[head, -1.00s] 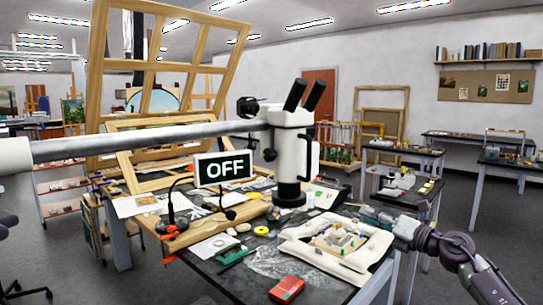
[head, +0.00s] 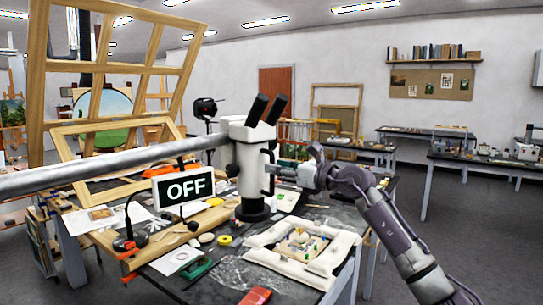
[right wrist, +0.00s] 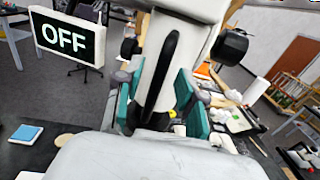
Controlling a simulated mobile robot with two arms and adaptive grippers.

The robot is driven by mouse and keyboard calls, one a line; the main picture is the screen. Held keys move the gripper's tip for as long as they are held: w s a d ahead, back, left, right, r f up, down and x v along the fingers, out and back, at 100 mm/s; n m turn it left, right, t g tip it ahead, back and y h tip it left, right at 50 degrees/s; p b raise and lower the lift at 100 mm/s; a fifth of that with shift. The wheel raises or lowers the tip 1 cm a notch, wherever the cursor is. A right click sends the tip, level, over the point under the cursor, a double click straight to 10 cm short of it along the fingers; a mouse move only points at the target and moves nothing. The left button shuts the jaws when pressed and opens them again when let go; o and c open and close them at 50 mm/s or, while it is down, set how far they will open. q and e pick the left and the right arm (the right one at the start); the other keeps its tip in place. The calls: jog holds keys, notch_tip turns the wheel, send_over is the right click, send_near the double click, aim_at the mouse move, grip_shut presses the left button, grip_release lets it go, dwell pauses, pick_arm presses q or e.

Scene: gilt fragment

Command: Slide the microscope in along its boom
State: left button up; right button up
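The white microscope (head: 249,165) with two black eyepieces stands upright over the workbench, at the right end of a thick grey boom (head: 110,166) that comes in from the left. My right gripper (head: 283,172) is at the microscope's right side in the head view. In the right wrist view, its teal fingertips (right wrist: 158,102) are spread on either side of a black upright grip (right wrist: 160,75) on the white microscope body (right wrist: 190,15). I see no clear closing on the grip. My left gripper is not in view.
An OFF sign (head: 184,187) stands left of the microscope. A padded white cushion (head: 335,262) holding a small gilt piece (head: 303,243) lies on the bench in front. A wooden frame (head: 120,135) stands behind the boom. A red box (head: 256,296) lies near the front edge.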

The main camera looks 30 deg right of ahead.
jog(key=shift+p+x, duration=0.3)
jog(key=shift+x, duration=0.95)
grip_shut()
